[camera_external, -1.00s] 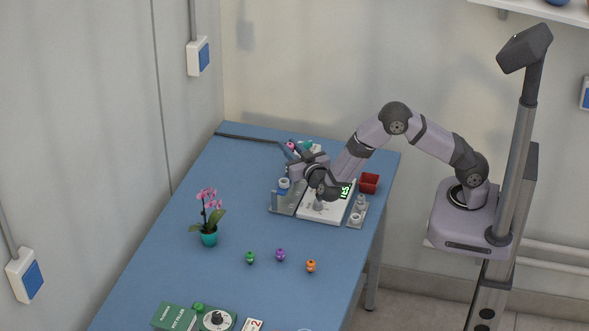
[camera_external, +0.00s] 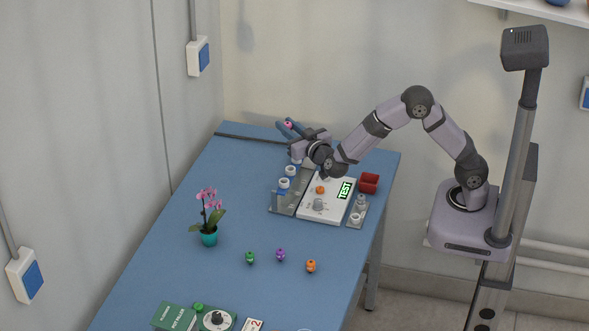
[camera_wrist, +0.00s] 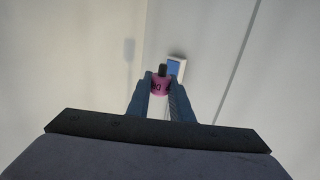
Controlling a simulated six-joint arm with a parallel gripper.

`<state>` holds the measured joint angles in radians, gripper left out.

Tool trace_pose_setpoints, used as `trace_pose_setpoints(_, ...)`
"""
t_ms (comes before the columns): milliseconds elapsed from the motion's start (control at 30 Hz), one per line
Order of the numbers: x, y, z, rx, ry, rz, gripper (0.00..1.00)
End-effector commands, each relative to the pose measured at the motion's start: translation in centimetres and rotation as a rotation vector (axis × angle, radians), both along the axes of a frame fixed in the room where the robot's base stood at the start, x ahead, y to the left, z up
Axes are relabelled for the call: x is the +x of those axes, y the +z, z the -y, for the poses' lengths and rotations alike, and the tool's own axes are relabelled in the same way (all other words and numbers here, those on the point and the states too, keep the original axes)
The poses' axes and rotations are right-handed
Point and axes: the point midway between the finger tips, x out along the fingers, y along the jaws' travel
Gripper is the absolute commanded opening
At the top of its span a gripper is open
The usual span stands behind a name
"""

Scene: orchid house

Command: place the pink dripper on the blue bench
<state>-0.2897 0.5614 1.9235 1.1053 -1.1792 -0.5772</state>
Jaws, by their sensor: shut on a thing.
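The pink dripper (camera_wrist: 160,85) is between my fingertips in the wrist view, with dark lettering on its side and a dark top. My gripper (camera_wrist: 161,88) is shut on it. In the external view my gripper (camera_external: 287,125) holds the pink dripper (camera_external: 289,125) up above the far end of the blue bench (camera_external: 165,255), with its fingers pointing up and to the left. The bench surface right below is partly hidden by my arm.
Green (camera_external: 250,258), purple (camera_external: 280,255) and orange (camera_external: 311,266) drippers stand mid-bench. A potted orchid (camera_external: 209,238) stands left of them. A white panel reading TEST (camera_external: 318,212), grey racks and a red bin (camera_external: 369,183) are near my arm. The bench between orchid and front items is clear.

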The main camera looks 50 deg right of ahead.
Motion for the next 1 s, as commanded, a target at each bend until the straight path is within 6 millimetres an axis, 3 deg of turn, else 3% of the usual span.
trace_pose_setpoints(33,-0.3,1.1,-1.1,0.0,0.062,0.002,0.0)
trace_pose_setpoints(133,-0.9,1.8,-4.0,0.0,0.218,-0.003,0.0)
trace_pose_setpoints(267,-2.1,0.6,-7.1,-0.002,0.39,-0.007,0.0)
trace_pose_setpoints(467,-4.7,-3.0,-10.4,0.003,0.612,-0.014,0.0)
trace_pose_setpoints(600,-7.8,-7.5,-11.8,0.008,0.756,-0.02,0.0)
trace_pose_setpoints(767,-10.5,-11.7,-11.7,0.009,0.821,-0.016,0.0)
trace_pose_setpoints(1000,-13.1,-15.9,-8.9,0.005,0.786,-0.01,0.0)
